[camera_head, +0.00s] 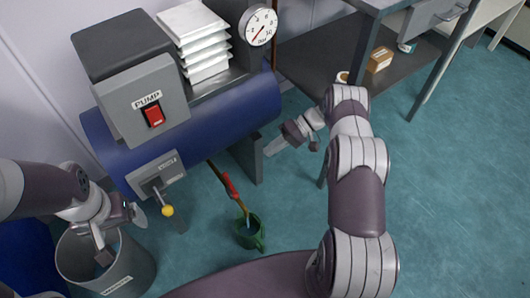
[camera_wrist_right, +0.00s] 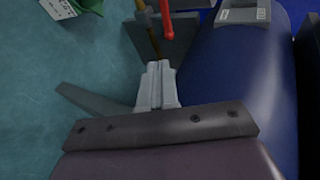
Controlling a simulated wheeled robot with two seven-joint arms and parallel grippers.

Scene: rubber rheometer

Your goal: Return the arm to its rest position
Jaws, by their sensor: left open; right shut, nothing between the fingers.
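My right arm (camera_head: 357,200) rises from the bottom right in the head view and bends over to the left. Its gripper (camera_head: 275,147) is beside the right end of the blue tank (camera_head: 235,110), shut and empty. In the right wrist view the shut fingers (camera_wrist_right: 160,75) are close together, with the blue tank (camera_wrist_right: 230,75) to their right. My left gripper (camera_head: 118,232) is at the lower left, above the grey bin (camera_head: 135,268), open and empty.
The pump box (camera_head: 125,115) with a red switch (camera_head: 154,115) and a gauge (camera_head: 259,25) sit on the tank. A yellow-knobbed lever (camera_head: 167,210) projects below. A grey table (camera_head: 372,30) is at upper right; floor to the right is clear.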

